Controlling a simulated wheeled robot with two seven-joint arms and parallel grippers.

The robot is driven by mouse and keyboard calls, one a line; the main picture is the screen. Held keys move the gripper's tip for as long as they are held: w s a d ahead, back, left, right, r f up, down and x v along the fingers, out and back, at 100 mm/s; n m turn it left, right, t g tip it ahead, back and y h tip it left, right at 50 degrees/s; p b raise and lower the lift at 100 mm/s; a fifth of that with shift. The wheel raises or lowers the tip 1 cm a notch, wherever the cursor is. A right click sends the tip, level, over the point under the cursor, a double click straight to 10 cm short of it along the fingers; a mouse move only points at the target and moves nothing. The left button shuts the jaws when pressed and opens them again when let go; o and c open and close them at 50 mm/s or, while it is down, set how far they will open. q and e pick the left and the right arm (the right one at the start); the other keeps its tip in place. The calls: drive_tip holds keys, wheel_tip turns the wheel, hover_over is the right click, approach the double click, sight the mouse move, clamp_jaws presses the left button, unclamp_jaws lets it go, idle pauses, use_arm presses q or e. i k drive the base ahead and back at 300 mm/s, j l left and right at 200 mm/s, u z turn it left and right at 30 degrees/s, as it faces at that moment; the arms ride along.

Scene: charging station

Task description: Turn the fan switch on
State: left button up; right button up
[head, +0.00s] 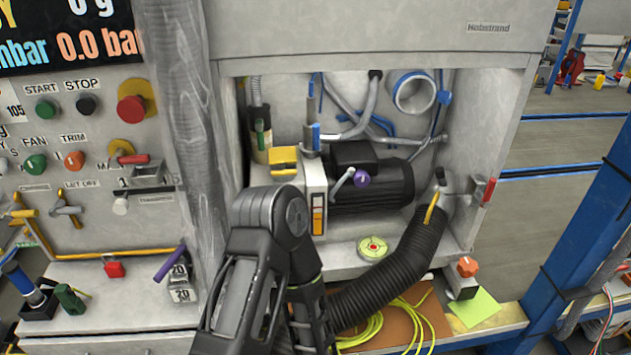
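The fan switch (35,163) is a round green knob under a FAN label on the grey control panel (60,230) at the left. A white mark shows on the knob, but its on or off setting cannot be read. One of my arms (270,215) rises from the bottom middle, bent at a dark grey joint, in front of the open cabinet and to the right of the panel. No gripper fingers show clearly. Nothing of mine touches the fan switch.
An orange TRIM knob (74,160), green START button (46,110), black STOP button (87,104) and red emergency button (132,108) surround it. A thick grey pipe (190,130) stands between the panel and the cabinet. A black hose (400,265) runs below right.

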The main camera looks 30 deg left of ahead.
sight(34, 164)
drive_tip(key=j+u, duration=0.1)
drive_tip(key=u, duration=0.8)
drive_tip(key=j+u, duration=0.1)
drive_tip(key=u, duration=0.35)
drive_tip(key=i+u, duration=0.1)
drive_tip(key=u, duration=0.85)
drive_tip(key=i, duration=0.05)
